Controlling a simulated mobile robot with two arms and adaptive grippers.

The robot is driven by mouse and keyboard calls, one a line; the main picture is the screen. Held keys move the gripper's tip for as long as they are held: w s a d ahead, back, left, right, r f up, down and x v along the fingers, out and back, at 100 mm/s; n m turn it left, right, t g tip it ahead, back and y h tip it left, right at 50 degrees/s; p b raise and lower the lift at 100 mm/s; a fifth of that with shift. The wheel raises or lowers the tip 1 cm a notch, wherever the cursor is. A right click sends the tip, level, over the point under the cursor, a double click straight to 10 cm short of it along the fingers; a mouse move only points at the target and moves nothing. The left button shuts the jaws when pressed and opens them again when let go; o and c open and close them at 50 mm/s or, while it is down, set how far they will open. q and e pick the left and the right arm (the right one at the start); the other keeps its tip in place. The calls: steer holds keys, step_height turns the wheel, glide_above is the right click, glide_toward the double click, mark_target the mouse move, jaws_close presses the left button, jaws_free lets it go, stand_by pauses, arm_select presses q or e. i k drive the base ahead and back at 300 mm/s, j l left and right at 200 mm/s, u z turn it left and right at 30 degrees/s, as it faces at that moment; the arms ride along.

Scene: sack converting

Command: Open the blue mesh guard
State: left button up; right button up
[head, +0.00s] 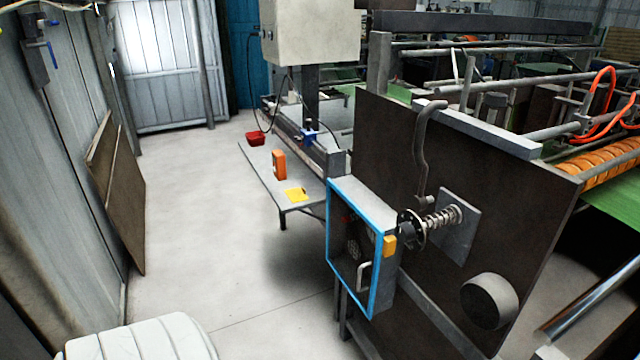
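The blue mesh guard (374,275) is a blue-framed panel on the front of a grey box (375,205), right of the middle in the head view. It appears shut against the box. A pale handle (363,276) sits low on its right side. A dark round part with lighter spots shows dimly behind the mesh. A small yellow block (390,245) is on the box's side, close to the guard's right edge. Neither of my grippers shows in the head view.
A low grey bench (262,178) left of the guard holds a red container (255,139), an orange item (279,164) and a yellow item (295,195). The machine's dark side plate (520,235) with a spring shaft (442,218) stands right. Open floor (200,210) lies left.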

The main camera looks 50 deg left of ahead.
mark_target(368, 312)
steer(key=u, duration=1.4)
